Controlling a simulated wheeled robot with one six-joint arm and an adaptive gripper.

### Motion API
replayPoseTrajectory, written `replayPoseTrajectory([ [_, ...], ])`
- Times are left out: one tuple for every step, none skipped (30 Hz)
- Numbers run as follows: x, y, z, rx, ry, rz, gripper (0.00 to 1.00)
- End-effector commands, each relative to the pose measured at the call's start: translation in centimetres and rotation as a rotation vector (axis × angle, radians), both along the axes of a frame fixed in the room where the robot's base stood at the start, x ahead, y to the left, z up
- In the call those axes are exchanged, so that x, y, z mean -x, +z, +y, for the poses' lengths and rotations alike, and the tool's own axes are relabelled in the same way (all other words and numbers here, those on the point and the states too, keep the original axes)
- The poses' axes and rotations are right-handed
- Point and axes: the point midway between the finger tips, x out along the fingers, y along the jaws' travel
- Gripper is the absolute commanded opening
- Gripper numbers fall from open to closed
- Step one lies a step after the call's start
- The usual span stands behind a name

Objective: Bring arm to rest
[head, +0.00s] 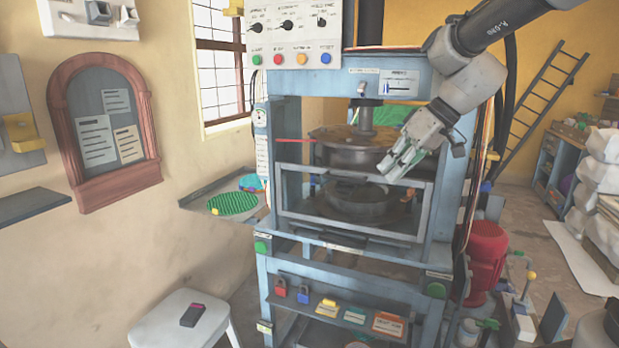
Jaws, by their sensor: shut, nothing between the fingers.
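My gripper (395,168) hangs from my arm, which reaches in from the upper right. It points down and left in front of the right part of the press (421,75). Its fingers are shut with nothing between them. The press is a blue-grey frame with a round upper platen (350,153) and a round lower platen (357,205). A framed guard (300,216) stands across the front of the lower platen. The fingertips overlap the guard's top right in the picture; I cannot tell whether they touch it.
A control panel (293,38) with buttons sits above the press. A side tray (186,200) with a green round mat (233,203) stands left. A white stool (150,328) holds a dark handheld device (192,315). A red motor (487,255) stands right. Floor at the right is partly free.

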Motion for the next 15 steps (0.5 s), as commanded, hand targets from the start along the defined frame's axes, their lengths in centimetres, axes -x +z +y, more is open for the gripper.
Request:
replayPoseTrajectory([
  [1.2, -0.6, -1.0, 0.022, -0.050, 0.040, 0.00],
  [2.0, -1.0, -1.8, 0.038, -0.086, 0.067, 0.00],
  [3.1, -1.5, -2.9, 0.062, -0.139, 0.100, 0.00],
  [4.0, -1.9, -3.8, 0.081, -0.181, 0.125, 0.00],
  [5.1, -2.2, -4.8, 0.101, -0.225, 0.146, 0.00],
  [6.6, -2.6, -6.2, 0.129, -0.286, 0.173, 0.00],
  [7.9, -2.9, -7.4, 0.153, -0.335, 0.189, 0.00],
  [9.3, -3.2, -8.6, 0.178, -0.387, 0.202, 0.00],
  [11.2, -3.6, -10.3, 0.210, -0.457, 0.215, 0.00],
  [12.7, -3.8, -11.6, 0.234, -0.507, 0.217, 0.00],
  [14.2, -4.1, -12.8, 0.257, -0.551, 0.216, 0.00],
  [16.0, -4.3, -14.2, 0.284, -0.601, 0.206, 0.00],
  [17.3, -4.5, -15.2, 0.302, -0.631, 0.196, 0.00],
  [18.4, -4.7, -16.0, 0.319, -0.651, 0.182, 0.00],
  [19.7, -4.9, -16.9, 0.339, -0.664, 0.160, 0.00],
])
